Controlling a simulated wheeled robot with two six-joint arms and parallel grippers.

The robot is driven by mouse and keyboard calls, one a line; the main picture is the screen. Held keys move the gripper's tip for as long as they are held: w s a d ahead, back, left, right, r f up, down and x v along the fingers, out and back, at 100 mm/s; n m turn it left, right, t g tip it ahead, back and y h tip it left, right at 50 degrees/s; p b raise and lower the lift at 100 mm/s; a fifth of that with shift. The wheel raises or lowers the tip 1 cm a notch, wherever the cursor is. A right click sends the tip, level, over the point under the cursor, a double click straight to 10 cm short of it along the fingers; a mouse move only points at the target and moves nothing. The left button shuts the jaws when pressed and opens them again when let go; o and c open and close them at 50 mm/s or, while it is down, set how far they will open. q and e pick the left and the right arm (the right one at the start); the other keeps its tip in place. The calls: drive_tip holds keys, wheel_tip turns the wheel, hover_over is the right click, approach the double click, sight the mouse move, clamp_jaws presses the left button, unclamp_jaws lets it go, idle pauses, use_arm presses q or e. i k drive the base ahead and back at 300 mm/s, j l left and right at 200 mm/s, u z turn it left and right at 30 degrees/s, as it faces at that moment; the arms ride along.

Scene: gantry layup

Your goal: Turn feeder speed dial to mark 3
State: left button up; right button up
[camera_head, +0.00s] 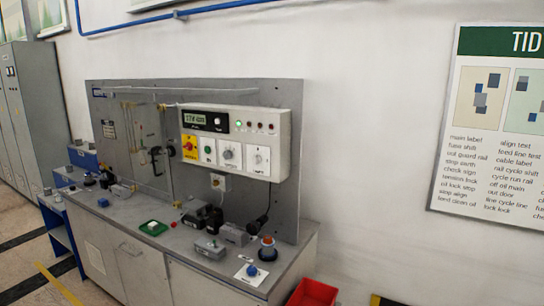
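A white control box (236,138) is mounted on the upright grey panel above the workbench. A blue knob (252,270) sits on a white plate at the bench's front right. Labels and marks are too small to read, so I cannot tell which is the feeder speed dial or its setting. Neither gripper is in view.
A red bin (313,293) stands on the floor at right. Grey cabinets (38,110) stand at left. A text poster (490,125) hangs on the wall.

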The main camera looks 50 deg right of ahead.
sight(227, 154)
drive_tip(key=z, duration=1.3)
